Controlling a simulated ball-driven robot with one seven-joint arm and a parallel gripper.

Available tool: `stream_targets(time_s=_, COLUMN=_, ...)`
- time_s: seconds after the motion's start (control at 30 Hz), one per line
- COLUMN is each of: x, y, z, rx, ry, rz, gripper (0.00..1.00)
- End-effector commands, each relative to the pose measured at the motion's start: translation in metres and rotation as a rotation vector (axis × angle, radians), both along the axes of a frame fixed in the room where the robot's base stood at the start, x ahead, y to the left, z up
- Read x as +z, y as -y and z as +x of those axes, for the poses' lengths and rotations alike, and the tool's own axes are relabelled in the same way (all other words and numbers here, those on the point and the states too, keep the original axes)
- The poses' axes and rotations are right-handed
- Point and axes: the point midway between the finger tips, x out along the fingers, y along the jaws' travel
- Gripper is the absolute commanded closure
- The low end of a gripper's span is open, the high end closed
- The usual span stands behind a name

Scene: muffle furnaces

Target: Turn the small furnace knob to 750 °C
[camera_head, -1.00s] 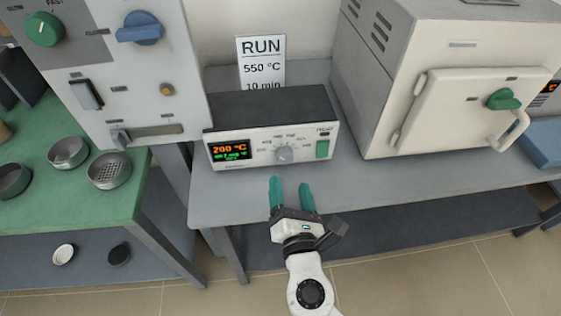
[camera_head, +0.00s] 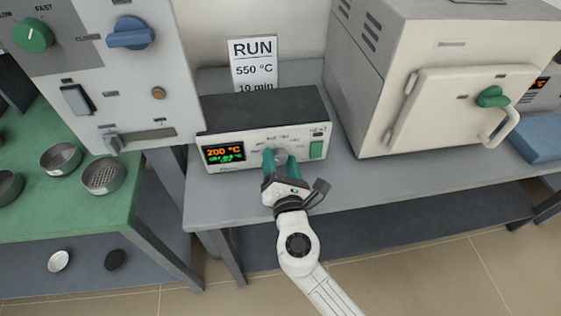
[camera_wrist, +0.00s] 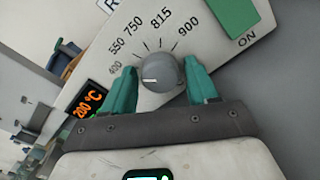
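The small furnace control box (camera_head: 222,168) stands on the grey bench, its display reading 200 °C in orange. Its grey round knob (camera_wrist: 163,72) shows in the wrist view, with scale marks 400, 550, 750, 815 and 900 around it. The knob's pale pointer line points left, below the 400 mark. My gripper (camera_head: 280,157) is at the front panel with its green fingers on either side of the knob. In the wrist view the fingers (camera_wrist: 159,73) are apart and very close to the knob's sides; I cannot tell whether they touch it.
A green switch (camera_head: 316,150) marked ON sits right of the knob. A card (camera_head: 252,65) behind the box reads RUN, 550 °C, 10 min. A large white furnace (camera_head: 390,110) stands to the right, a grey panel unit (camera_head: 130,75) to the left. The bench front (camera_head: 400,180) is clear.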

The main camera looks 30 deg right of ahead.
Motion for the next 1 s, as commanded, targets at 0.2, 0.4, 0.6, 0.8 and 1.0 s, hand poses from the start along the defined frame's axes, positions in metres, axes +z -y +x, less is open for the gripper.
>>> stream_targets(time_s=0.2, x=0.0001, y=-0.0001, z=-0.0002, rx=0.000, ry=0.000, rz=0.000, gripper=0.63)
stream_targets(time_s=0.4, x=0.0000, y=-0.0001, z=-0.0003, rx=0.000, ry=0.000, rz=0.000, gripper=0.82)
stream_targets(time_s=0.6, x=-0.0005, y=-0.0001, z=-0.0003, rx=0.000, ry=0.002, rz=0.006, gripper=0.87)
stream_targets(time_s=0.8, x=-0.0019, y=0.0000, z=-0.0004, rx=0.000, ry=0.020, rz=0.056, gripper=0.87)
stream_targets(time_s=1.0, x=-0.0037, y=0.0003, z=-0.0004, rx=0.000, ry=0.059, rz=0.176, gripper=0.87)
